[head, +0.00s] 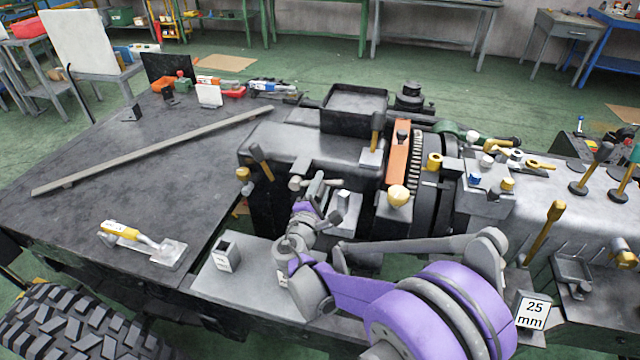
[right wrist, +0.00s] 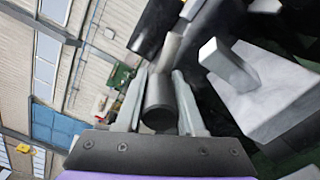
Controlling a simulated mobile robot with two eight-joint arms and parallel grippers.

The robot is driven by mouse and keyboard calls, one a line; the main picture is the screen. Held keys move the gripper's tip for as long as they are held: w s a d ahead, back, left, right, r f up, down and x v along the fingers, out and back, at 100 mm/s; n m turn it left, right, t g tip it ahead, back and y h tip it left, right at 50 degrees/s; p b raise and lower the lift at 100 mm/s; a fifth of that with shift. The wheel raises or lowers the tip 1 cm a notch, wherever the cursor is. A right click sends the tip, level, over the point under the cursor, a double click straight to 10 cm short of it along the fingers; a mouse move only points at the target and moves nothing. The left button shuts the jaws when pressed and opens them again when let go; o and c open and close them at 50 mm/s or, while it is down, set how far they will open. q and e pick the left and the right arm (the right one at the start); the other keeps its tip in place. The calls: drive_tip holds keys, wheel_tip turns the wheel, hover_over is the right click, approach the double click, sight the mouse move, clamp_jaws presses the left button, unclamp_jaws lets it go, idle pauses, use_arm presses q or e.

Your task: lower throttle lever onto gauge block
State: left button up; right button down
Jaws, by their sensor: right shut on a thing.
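My right gripper (head: 318,190) is at the near side of the machine in the head view. In the right wrist view its two fingers (right wrist: 157,100) are shut on a grey cylindrical bar (right wrist: 160,85), which looks like the throttle lever. In the head view the bar is small and partly covered by my gripper. My left gripper is not in view.
A block marked 25 mm (head: 532,312) is at the lower right. A small open grey box (head: 226,256) sits on the near ledge. Yellow-handled levers (head: 262,162) and an orange part (head: 398,152) crowd the machine. A long bar (head: 150,150) lies on the dark table.

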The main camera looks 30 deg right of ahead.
idle(0.5)
drive_tip(key=c, duration=0.5)
unclamp_jaws()
drive_tip(key=shift+s+a, duration=0.1)
drive_tip(key=v, duration=1)
drive_tip(key=shift+s+a, duration=0.2)
drive_tip(key=shift+s, duration=0.05)
drive_tip(key=shift+c, duration=0.3)
